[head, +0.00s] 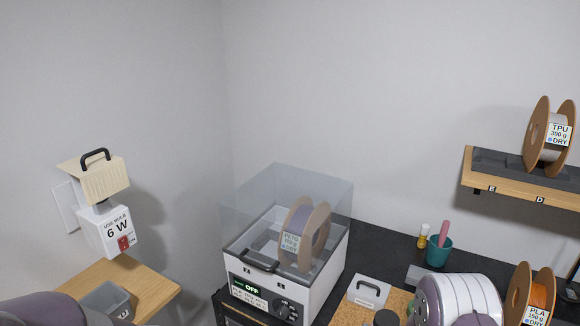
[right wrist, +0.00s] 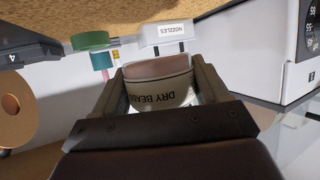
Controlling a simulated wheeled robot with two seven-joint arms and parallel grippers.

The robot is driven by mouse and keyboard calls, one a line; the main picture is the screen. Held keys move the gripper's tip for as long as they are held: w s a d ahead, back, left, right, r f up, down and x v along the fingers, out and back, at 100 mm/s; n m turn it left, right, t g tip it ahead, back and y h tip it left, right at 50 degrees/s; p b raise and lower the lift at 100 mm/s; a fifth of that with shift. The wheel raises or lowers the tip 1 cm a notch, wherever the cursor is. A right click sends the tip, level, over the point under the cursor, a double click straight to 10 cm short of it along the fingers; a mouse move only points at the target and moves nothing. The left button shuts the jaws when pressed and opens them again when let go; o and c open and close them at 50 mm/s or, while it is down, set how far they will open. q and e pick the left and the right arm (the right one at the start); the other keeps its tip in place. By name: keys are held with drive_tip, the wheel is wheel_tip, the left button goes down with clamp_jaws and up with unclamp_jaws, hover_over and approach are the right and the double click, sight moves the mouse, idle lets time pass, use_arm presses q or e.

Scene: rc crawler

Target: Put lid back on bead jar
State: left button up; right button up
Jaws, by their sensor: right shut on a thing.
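My right gripper (right wrist: 160,85) is shut on a cream rounded thing labelled "DRY BEAD…" (right wrist: 165,93), which I take for the bead jar. Its pinkish face (right wrist: 160,67) points toward the cork surface in the right wrist view, which is upside down. A round green thing (right wrist: 90,40) is at the cork; in the head view a dark round top (head: 387,317) is beside the handled box. I cannot tell whether it is the lid. The right fingers are hidden in the head view. My left arm enters at the lower left, its gripper out of view.
A white box marked NOZZLES (right wrist: 166,32) with a handle (head: 368,292) is on the cork mat (head: 399,302). A dryer with clear cover (head: 287,247) stands left. A teal cup (head: 438,250) is behind. An orange spool (head: 530,295) is at the right.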

drive_tip(key=shift+n+y, duration=0.7)
drive_tip(key=shift+y, duration=0.1)
drive_tip(key=a, duration=0.5)
drive_tip(key=shift+a+f, duration=0.1)
drive_tip(key=shift+f, duration=0.3)
drive_tip(key=s+a+f+n+g+y, duration=0.1)
drive_tip(key=s+a+f+n+y, duration=0.1)
drive_tip(key=a+n+y, duration=0.2)
drive_tip(key=s+a+f+n+g+y, duration=0.2)
drive_tip(key=s+a+n+y, duration=0.1)
drive_tip(key=a, duration=0.7)
drive_tip(key=shift+s+a+f+n+y, duration=0.3)
drive_tip(key=shift+n+y, duration=0.2)
drive_tip(key=shift+y, duration=0.4)
